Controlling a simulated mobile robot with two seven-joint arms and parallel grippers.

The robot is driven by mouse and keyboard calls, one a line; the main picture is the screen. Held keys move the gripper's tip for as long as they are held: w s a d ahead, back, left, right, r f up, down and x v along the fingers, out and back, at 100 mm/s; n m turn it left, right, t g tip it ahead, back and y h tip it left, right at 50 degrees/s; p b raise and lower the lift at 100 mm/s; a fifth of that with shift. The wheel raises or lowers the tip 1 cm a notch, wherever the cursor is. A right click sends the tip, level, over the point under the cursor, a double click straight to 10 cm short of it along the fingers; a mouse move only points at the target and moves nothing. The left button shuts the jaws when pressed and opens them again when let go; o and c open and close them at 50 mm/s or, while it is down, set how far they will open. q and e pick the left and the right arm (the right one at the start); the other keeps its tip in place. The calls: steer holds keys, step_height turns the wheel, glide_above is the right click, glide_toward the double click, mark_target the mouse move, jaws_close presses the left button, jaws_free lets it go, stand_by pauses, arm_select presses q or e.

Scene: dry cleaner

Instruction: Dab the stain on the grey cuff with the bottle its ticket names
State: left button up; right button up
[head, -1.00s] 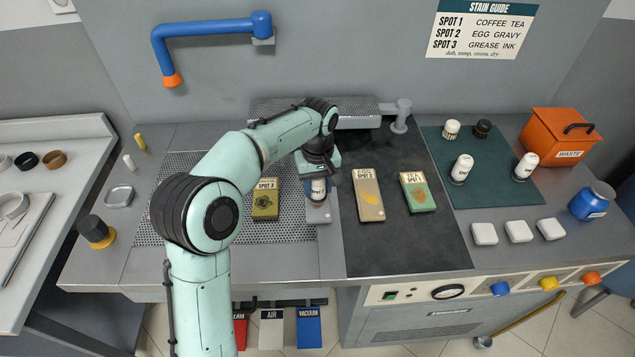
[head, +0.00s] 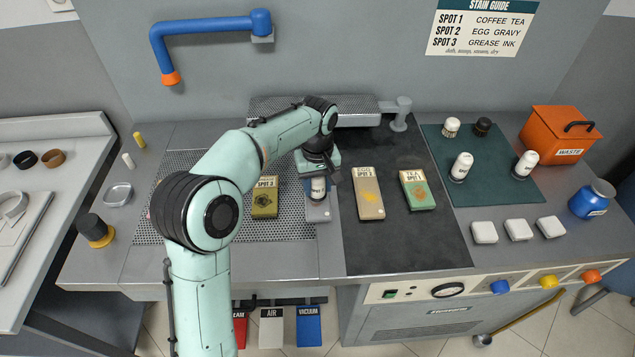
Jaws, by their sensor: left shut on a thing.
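The grey cuff (head: 321,214) lies on the perforated work surface near its right edge. My left gripper (head: 318,178) is above it, shut on a small bottle (head: 318,188) with a pale label. The bottle is held upright over the cuff; I cannot tell whether it touches. The cuff's stain and ticket are hidden behind bottle and gripper. Two more labelled bottles stand on the dark green mat (head: 502,187), one on the left (head: 461,167) and one on the right (head: 525,165). The stain guide (head: 482,28) on the wall lists three spot numbers. My right gripper is out of view.
An olive cuff (head: 265,206) lies left of the grey one. A beige cuff (head: 369,201) and a green cuff (head: 417,192) lie right on the dark surface. White pads (head: 518,231), an orange waste bin (head: 563,137) and a blue jar (head: 592,201) stand right.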

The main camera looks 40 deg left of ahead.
arm_select(q)
steer(key=shift+f, duration=0.35)
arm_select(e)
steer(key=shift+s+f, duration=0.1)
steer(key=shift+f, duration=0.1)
arm_select(q)
steer(key=shift+f, duration=0.1)
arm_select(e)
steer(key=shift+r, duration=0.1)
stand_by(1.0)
arm_select(q)
steer(key=shift+r+p, duration=1.05)
steer(key=shift+r, duration=0.6)
steer(key=shift+r+p, duration=1.2)
steer(key=shift+r, duration=0.8)
steer(key=shift+w, duration=0.1)
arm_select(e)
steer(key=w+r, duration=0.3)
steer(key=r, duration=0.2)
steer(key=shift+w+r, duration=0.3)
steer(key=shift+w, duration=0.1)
arm_select(q)
steer(key=shift+f, duration=0.1)
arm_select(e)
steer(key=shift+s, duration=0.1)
